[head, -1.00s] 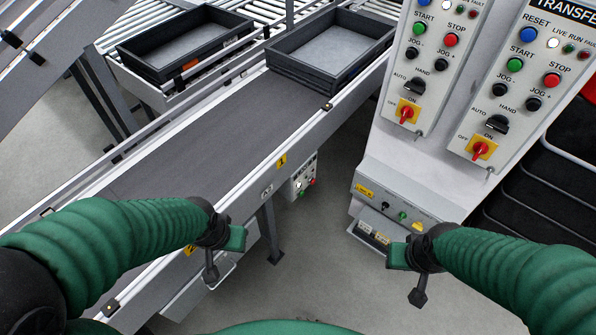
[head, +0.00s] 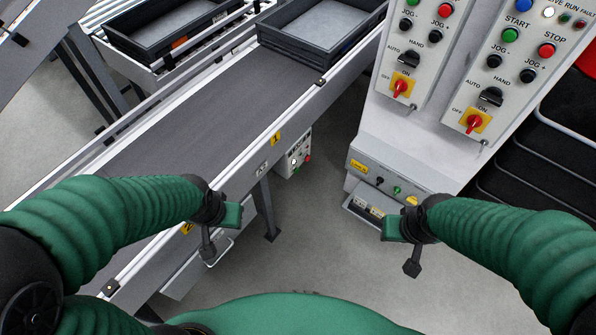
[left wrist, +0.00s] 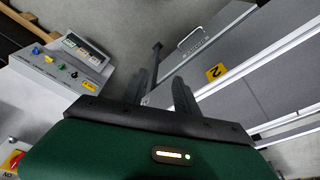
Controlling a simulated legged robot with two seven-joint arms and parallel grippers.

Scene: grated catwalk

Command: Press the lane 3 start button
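No lane 3 label is readable. A low grey control box (head: 385,186) at the cabinet foot carries a yellow label, a black knob and a green button (head: 397,190). The larger panel above has a green START button (head: 510,36). My left gripper (head: 212,238), in front of the conveyor, is open and empty, its fingers apart in the wrist view (left wrist: 162,92). My right gripper (head: 408,255) hangs in front of the low box, apparently apart from it; its finger gap is hidden.
A conveyor (head: 185,130) with yellow plates numbered 1 and 2 runs diagonally at left, with a black tray (head: 322,45) at its far end. A small button box (head: 293,152) hangs on its side. Grey floor (head: 320,225) between conveyor and cabinet is clear.

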